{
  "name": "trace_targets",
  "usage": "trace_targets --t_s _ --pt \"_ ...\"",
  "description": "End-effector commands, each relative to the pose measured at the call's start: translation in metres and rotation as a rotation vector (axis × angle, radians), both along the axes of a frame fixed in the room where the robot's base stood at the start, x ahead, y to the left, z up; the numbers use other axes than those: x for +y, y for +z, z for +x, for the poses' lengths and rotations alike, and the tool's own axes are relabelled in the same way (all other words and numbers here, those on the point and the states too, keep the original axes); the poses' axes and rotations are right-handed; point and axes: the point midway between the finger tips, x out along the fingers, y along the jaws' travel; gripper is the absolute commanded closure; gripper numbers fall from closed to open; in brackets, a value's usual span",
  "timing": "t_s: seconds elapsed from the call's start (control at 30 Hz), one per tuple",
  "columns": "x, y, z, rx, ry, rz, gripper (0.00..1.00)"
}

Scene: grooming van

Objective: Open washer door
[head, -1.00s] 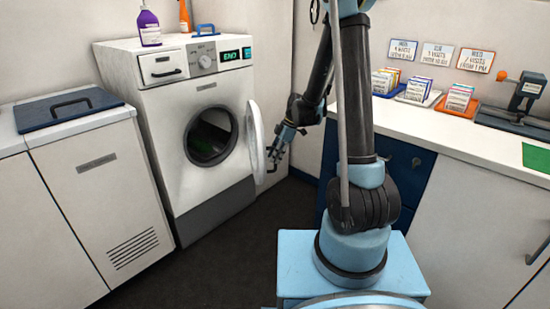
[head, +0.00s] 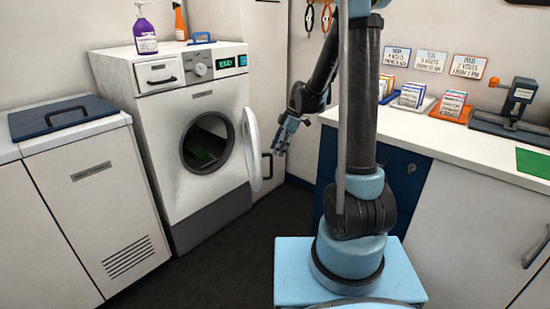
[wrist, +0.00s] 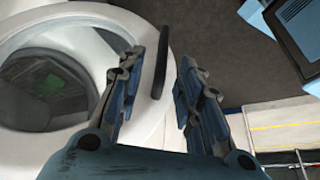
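The white washer (head: 170,120) stands against the back wall. Its round door (head: 253,150) is swung open to the right, standing well out from the dark drum opening (head: 208,143). The door has a dark handle (head: 268,166) at its outer side. My gripper (head: 280,150) is just right of the door. Something green (wrist: 66,88) lies inside the drum.
A white cabinet (head: 92,190) with a blue lid stands left of the washer. A purple bottle (head: 145,38) and an orange bottle (head: 180,22) stand on the washer. A counter (head: 480,148) with blue drawers (head: 403,172) runs along the right. The dark floor (head: 235,245) in front is clear.

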Motion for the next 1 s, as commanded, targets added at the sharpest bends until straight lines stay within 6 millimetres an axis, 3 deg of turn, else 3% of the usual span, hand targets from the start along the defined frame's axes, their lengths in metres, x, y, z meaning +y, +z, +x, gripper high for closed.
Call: trace_targets --t_s 0.3,0.67,0.83,1.0 --pt "-0.014 0.033 0.003 -0.001 0.000 0.000 0.67" --pt "-0.015 0.037 0.003 0.000 0.000 0.000 0.67" --pt "-0.017 0.041 0.002 0.000 -0.018 -0.003 1.00" --pt "-0.025 0.058 -0.008 0.011 -0.128 -0.022 1.00"
